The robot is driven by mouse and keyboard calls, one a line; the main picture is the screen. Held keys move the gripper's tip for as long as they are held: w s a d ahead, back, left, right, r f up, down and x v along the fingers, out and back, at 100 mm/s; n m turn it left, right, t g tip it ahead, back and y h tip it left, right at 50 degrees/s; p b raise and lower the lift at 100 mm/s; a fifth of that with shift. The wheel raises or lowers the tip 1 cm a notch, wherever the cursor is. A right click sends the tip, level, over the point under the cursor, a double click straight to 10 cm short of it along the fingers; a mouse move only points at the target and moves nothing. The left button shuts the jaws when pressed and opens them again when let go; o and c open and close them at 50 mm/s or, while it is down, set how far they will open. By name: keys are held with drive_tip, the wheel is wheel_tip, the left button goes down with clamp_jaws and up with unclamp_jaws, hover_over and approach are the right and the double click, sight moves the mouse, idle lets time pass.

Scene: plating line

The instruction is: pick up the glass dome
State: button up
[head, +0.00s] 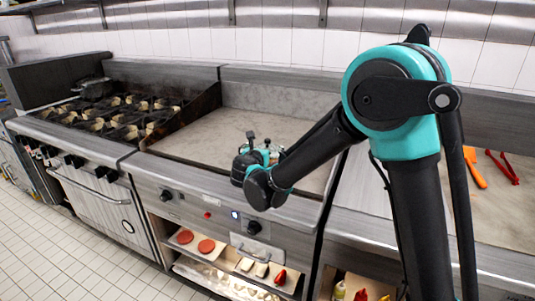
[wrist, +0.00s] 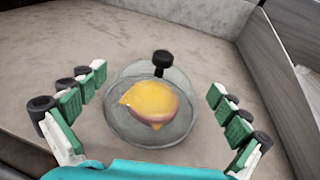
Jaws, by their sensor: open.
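The clear glass dome (wrist: 118,100) with a black knob (wrist: 162,58) stands on the griddle (wrist: 50,110) in the wrist view. A patty topped with yellow cheese (wrist: 152,101) shows through its wall. My gripper (wrist: 157,82) is open, with green-padded fingers to the left and right of the dome, apart from it and holding nothing. In the head view my gripper (head: 262,152) is over the front part of the griddle (head: 225,130). The dome cannot be made out clearly there, as my gripper and wrist block that spot.
A burner range (head: 120,110) with a dark pot (head: 93,87) is at the left. An orange-handled tool (head: 474,168) and red tongs (head: 503,167) lie on the right counter. Shelves below hold patties (head: 206,246) and bottles (head: 339,291). The griddle around the dome is clear.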

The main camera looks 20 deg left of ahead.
sight(267, 145)
drive_tip(key=x, duration=0.5)
drive_tip(key=shift+f, duration=0.15)
drive_tip(key=shift+s+d, duration=0.1)
drive_tip(key=c, duration=1.3)
